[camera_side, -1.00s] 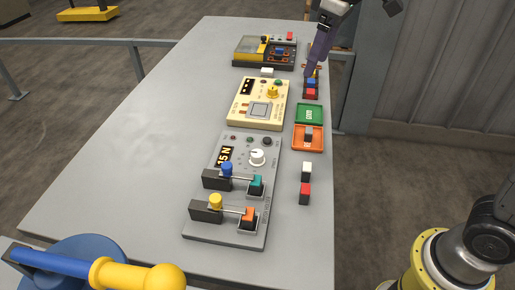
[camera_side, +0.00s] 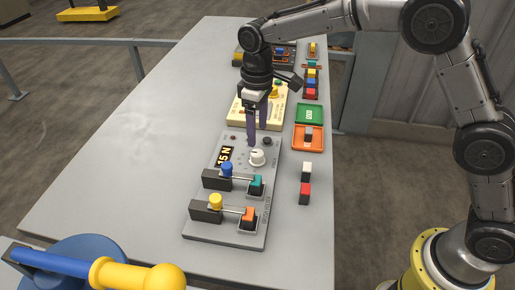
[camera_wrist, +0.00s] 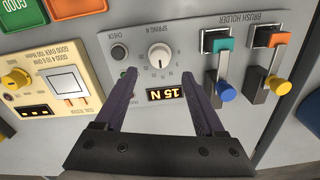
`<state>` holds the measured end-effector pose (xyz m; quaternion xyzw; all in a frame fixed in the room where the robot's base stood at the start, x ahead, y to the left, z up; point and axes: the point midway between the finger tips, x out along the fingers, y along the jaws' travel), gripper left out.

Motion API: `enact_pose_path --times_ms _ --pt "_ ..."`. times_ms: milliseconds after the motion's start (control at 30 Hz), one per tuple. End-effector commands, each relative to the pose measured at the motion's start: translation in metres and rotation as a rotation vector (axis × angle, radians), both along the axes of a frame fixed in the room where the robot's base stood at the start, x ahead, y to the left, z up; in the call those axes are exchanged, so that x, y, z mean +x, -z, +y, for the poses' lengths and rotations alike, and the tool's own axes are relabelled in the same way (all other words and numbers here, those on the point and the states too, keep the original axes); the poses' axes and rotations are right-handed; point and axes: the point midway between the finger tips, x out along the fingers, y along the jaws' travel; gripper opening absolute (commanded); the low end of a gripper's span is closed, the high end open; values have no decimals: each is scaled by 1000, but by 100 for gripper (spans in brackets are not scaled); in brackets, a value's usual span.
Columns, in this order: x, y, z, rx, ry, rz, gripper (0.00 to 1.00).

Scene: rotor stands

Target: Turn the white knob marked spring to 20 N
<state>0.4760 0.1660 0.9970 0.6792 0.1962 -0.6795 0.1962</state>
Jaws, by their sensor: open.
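The white knob (camera_side: 257,157) stands on the grey panel (camera_side: 232,231), beside a display (camera_side: 225,157) that reads 15 N. In the wrist view the white knob (camera_wrist: 159,56) sits under the label "SPRING N", inside a ring of small scale marks, with the 15 N display (camera_wrist: 167,94) next to it. My gripper (camera_side: 257,138) is above the panel's far part, close to the knob on its far side. In the wrist view my gripper (camera_wrist: 160,72) has its two purple fingers spread apart, with the knob showing between and beyond the tips. Nothing is held, and I see no contact with the knob.
On the same panel are a blue-knobbed lever (camera_side: 227,169), a yellow-knobbed lever (camera_side: 215,201) and a CHECK button (camera_wrist: 118,52). A cream tester (camera_side: 240,117) stands behind. Green (camera_side: 309,114) and orange (camera_side: 296,147) trays lie right. The table's left side is clear.

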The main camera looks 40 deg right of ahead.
Motion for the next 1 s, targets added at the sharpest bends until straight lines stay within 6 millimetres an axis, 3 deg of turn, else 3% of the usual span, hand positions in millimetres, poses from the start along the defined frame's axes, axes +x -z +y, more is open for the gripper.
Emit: enact_pose_path --times_ms 200,400,800,867,1000 --pt "-1 42 0 -1 0 4 72" --pt "0 65 0 -1 0 1 72" --pt "0 73 0 0 0 0 72" --pt "0 72 0 0 0 0 64" --pt "0 72 0 0 0 0 39"
